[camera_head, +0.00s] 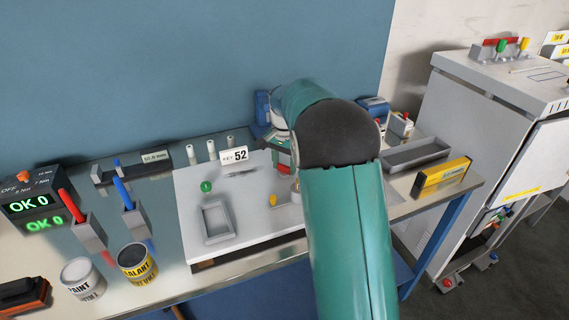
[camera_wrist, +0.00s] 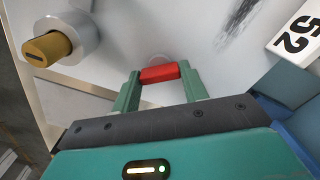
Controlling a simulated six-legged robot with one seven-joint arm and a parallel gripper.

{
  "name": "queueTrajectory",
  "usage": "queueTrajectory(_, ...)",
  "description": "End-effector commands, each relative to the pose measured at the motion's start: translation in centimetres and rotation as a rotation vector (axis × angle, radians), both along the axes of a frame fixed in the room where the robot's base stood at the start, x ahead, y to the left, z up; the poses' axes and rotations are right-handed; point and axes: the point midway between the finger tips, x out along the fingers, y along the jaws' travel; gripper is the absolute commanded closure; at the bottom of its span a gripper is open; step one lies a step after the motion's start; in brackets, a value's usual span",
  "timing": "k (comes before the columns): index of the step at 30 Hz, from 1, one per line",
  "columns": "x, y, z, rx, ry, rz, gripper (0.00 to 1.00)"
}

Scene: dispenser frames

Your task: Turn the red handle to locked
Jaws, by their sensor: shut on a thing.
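The red handle (camera_wrist: 160,73) shows in the wrist view as a short red bar in front of a pale panel. My gripper (camera_wrist: 160,78) has its two green fingers closed on either side of it, one at each end. In the head view a small red patch of the handle (camera_head: 284,169) shows just left of my arm, which hides most of that area. No locked or unlocked marking is readable around the handle.
A brass slotted knob (camera_wrist: 48,48) in a grey collar sits left of the handle. A sign reading 52 (camera_wrist: 297,35) is at right. The white board holds a grey tray (camera_head: 217,220) and a green knob (camera_head: 206,186). Cans (camera_head: 82,280) stand at front left.

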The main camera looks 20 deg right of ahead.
Motion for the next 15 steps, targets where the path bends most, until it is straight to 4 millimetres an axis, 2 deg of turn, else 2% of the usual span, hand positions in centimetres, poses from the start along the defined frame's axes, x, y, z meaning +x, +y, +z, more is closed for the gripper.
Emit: queueTrajectory(15,0.00,0.12,0.07,0.002,-0.001,0.486,0.79)
